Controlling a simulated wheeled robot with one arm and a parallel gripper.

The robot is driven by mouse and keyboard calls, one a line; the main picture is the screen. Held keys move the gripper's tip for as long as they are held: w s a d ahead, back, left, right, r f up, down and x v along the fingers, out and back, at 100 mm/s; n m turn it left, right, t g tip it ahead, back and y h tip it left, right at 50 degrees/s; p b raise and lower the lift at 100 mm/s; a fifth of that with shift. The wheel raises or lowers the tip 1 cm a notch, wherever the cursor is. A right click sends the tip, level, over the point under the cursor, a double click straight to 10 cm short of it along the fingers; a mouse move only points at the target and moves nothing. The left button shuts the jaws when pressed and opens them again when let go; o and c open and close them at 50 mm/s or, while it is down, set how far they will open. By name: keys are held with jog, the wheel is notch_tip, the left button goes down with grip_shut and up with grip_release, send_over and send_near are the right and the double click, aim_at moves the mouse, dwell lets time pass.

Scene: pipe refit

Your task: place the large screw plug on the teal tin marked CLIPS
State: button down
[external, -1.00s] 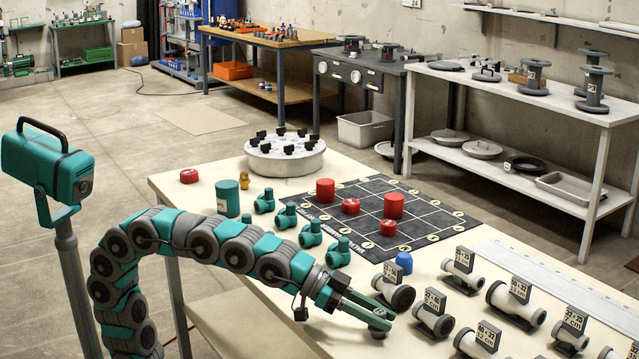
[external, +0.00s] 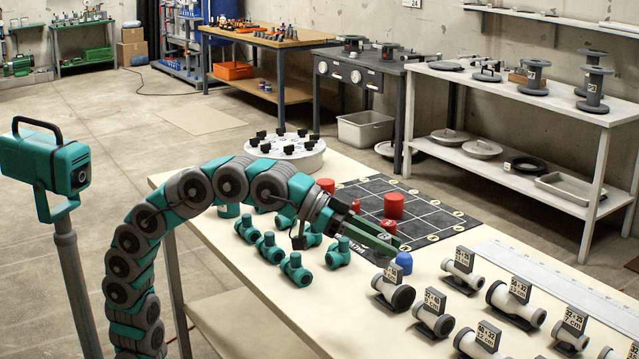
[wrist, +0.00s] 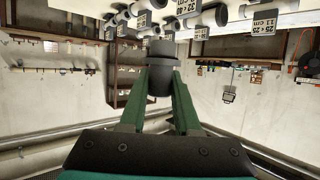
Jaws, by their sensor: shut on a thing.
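My gripper (external: 384,241) is raised above the table in the external view, to the right of the teal fittings. In the wrist view, its green fingers are closed on a dark grey, stepped cylindrical plug (wrist: 162,78), the large screw plug. The plug is clear of any surface. A teal cylindrical tin (external: 228,211) stands on the table at left, mostly hidden behind my arm; only its lower part shows. I cannot read a CLIPS label on it. My gripper is to the right of the tin and well apart from it.
Several teal pipe fittings (external: 295,270) stand between my arm and the table's front edge. A black grid mat (external: 430,213) holds red caps (external: 394,206). A blue cap (external: 404,262) and several labelled pipe pieces (external: 432,315) stand at right. A round grey holder (external: 285,160) stands behind.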

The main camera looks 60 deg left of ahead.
jog(key=shift+r, duration=0.95)
